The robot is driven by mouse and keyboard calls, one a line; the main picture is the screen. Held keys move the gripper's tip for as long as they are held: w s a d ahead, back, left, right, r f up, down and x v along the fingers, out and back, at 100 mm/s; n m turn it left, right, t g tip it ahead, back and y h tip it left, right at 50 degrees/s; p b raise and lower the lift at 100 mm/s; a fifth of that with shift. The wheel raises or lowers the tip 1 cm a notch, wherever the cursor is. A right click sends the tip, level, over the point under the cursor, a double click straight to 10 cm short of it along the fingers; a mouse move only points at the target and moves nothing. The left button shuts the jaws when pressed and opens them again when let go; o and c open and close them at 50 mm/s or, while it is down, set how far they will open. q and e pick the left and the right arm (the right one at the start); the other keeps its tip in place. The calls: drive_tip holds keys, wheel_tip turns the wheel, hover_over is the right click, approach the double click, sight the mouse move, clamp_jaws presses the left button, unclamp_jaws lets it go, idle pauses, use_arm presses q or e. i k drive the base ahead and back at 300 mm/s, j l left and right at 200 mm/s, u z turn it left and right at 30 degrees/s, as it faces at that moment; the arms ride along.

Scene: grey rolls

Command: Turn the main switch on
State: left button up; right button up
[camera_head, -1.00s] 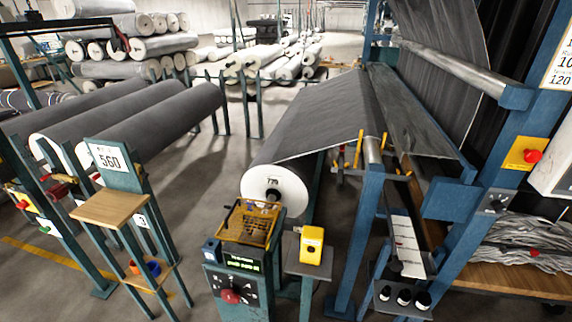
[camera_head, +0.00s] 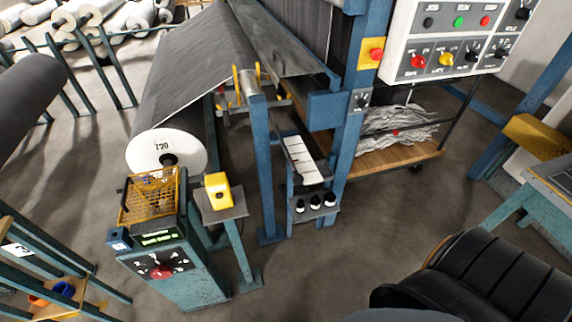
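A white control panel (camera_head: 455,38) hangs at the upper right. It has a row of black, green and red buttons, a red knob (camera_head: 418,61), a yellow knob (camera_head: 446,59) and several black rotary knobs. A black rotary switch (camera_head: 361,100) sits on the blue post, below a yellow box with a red button (camera_head: 376,54). A teal pedestal (camera_head: 165,262) at the lower left carries a red knob (camera_head: 160,271) on a dial and a lit green display. The labels are too small to tell which is the main switch. Neither gripper is in view.
A large grey roll (camera_head: 166,152) lies behind the pedestal. A small stand (camera_head: 222,206) with a yellow box is beside it. A wooden shelf (camera_head: 392,157) holds grey strands under the panel. Bare floor (camera_head: 350,235) lies in front of the machine.

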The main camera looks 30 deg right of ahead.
sight(417, 61)
drive_tip(key=z, duration=2)
